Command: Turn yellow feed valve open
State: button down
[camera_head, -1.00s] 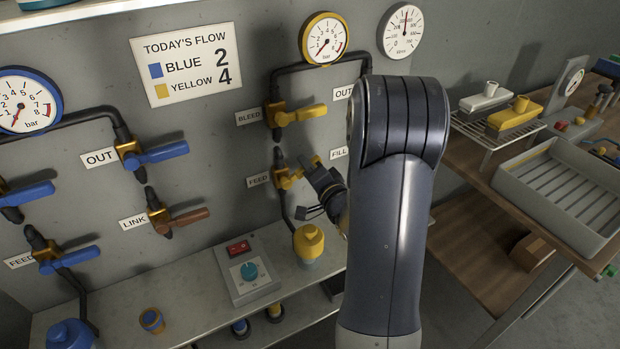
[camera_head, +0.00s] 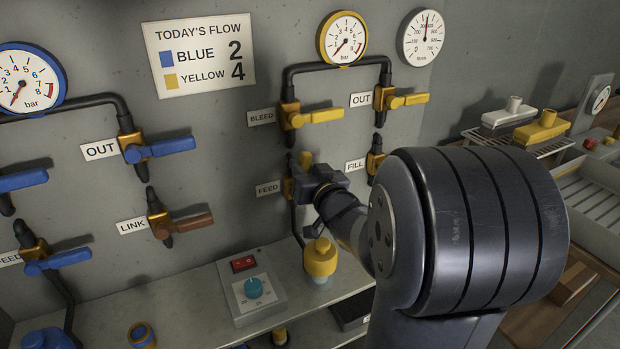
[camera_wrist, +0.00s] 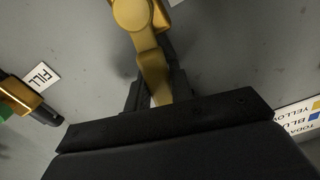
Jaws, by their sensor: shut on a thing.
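The yellow feed valve (camera_head: 289,188) is on the wall beside its FEED label, below the bleed valve. A yellow part shows just above my gripper (camera_head: 318,178) in the head view; my gripper and wrist cover most of the handle. In the wrist view the yellow valve (camera_wrist: 135,14) is at the top, and its handle (camera_wrist: 152,68) runs down between the two dark fingers of my gripper (camera_wrist: 156,92). The gripper is shut on the handle. The handle's exact angle is hard to tell.
The yellow bleed valve (camera_head: 298,116) is close above, and the fill valve (camera_head: 375,160) is to the right, near my arm. A yellow-capped bottle (camera_head: 320,260) stands below on the shelf, with a control box (camera_head: 252,284) left of it. The yellow gauge (camera_head: 342,38) reads low.

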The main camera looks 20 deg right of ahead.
jog(key=shift+a+n+b, duration=0.7)
jog(key=shift+n+b, duration=0.2)
jog(key=shift+n, duration=0.3)
jog(key=c, duration=1.2)
grip_release()
jog(key=shift+c, duration=0.2)
jog(key=s+p, duration=0.1)
jog(key=s, duration=1)
